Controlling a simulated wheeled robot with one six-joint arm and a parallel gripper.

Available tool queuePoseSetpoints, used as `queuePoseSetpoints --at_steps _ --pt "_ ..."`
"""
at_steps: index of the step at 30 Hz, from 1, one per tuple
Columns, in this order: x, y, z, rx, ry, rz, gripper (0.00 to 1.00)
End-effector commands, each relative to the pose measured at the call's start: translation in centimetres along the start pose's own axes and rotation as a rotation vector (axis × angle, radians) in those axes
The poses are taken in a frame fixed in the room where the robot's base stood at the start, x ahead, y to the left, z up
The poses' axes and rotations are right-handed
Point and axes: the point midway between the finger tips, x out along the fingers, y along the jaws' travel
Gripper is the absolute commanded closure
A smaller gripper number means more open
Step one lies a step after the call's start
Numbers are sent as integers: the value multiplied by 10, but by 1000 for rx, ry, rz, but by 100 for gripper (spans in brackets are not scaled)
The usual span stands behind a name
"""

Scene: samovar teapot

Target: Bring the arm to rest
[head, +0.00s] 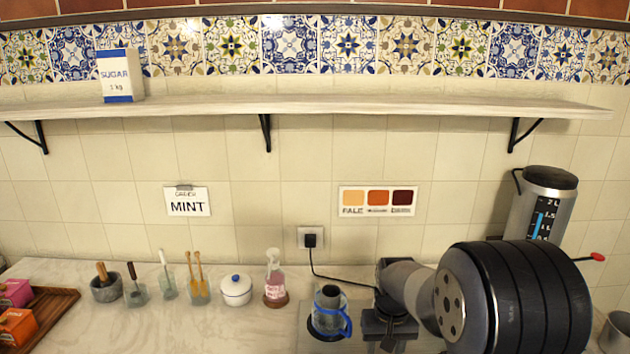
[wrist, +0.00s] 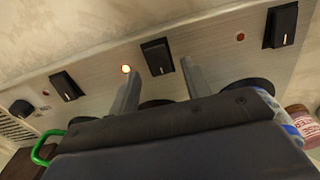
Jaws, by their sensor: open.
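My arm (head: 515,295) reaches in from the lower right of the head view, its large dark joint close to the camera. In the wrist view my gripper (wrist: 160,68) shows two grey fingers standing well apart, with nothing between them. The fingers are in front of a pale panel (wrist: 95,75) with black switches (wrist: 157,57). My own wrist body covers the lower middle of the wrist view.
A glass pot with a blue handle (head: 328,312) stands left of my arm. A tall metal urn (head: 541,212) with a red-tipped lever stands behind it. A pink-labelled bottle (head: 274,280) and white sugar bowl (head: 236,291) stand left. A green handle (wrist: 48,145) is at lower left in the wrist view.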

Motion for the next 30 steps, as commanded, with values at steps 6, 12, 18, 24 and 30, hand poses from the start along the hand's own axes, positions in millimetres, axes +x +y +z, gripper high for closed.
queuePoseSetpoints --at_steps 6,12,18,24,30 --pt "19 0 2 0 56 0 55" --pt "17 0 3 0 102 0 55" --pt "15 0 3 0 113 0 55" --pt "15 0 3 0 112 0 55" --pt "13 0 2 0 86 0 55"
